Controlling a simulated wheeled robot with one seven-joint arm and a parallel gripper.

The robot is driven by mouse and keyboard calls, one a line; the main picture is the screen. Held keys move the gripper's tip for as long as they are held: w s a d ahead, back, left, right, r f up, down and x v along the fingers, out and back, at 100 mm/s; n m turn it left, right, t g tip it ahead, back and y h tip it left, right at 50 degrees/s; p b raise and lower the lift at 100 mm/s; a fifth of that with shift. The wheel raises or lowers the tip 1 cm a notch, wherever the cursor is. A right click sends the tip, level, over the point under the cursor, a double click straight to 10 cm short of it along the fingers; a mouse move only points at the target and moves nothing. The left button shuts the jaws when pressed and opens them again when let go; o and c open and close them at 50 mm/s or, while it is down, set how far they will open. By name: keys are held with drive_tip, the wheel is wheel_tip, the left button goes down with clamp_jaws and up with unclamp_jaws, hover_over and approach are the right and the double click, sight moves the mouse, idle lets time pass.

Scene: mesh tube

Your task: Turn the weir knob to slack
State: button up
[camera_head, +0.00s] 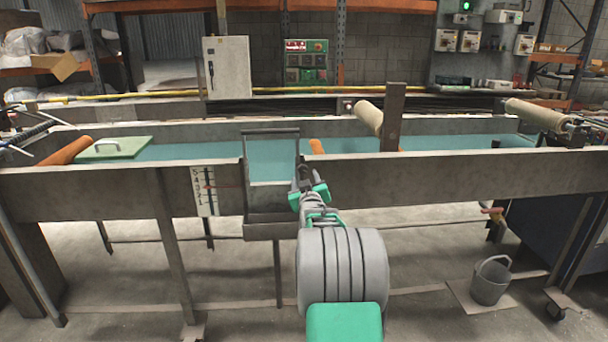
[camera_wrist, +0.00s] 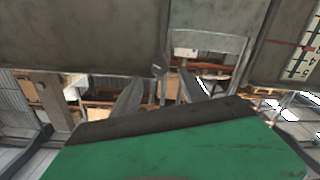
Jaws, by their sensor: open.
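The weir (camera_head: 271,222) is a grey metal box with an upright frame, set in the near wall of the long water trough (camera_head: 110,192). A small round grey knob (camera_wrist: 159,68) shows in the wrist view, near the wall's edge beside the weir frame. I take it for the weir knob; any slack mark on it is too small to read. My gripper (camera_head: 307,176) is just right of the weir and hides the knob in the head view. In the wrist view my gripper (camera_wrist: 160,88) is open, its fingers on either side of the knob in the picture. I cannot tell whether they touch it.
A white level scale (camera_head: 204,192) with a red pointer is on the wall left of the weir. A green lid (camera_head: 113,148) lies on the trough at left. A wooden post (camera_head: 393,117) and roller stand to the right. A grey bucket (camera_head: 490,281) is on the floor.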

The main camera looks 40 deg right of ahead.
sight(303, 170)
drive_tip(key=shift+v, duration=0.9)
drive_tip(key=w+d+m+p, duration=0.1)
drive_tip(key=w+m, duration=0.1)
drive_tip(key=w+d+m+p, duration=0.1)
drive_tip(key=w+m, duration=0.1)
drive_tip(key=w+d+m+p, duration=0.1)
drive_tip(key=d+m+p, duration=0.1)
drive_tip(key=shift+w, duration=0.4)
drive_tip(key=shift+c, duration=0.5)
drive_tip(key=shift+a, duration=0.1)
clamp_jaws()
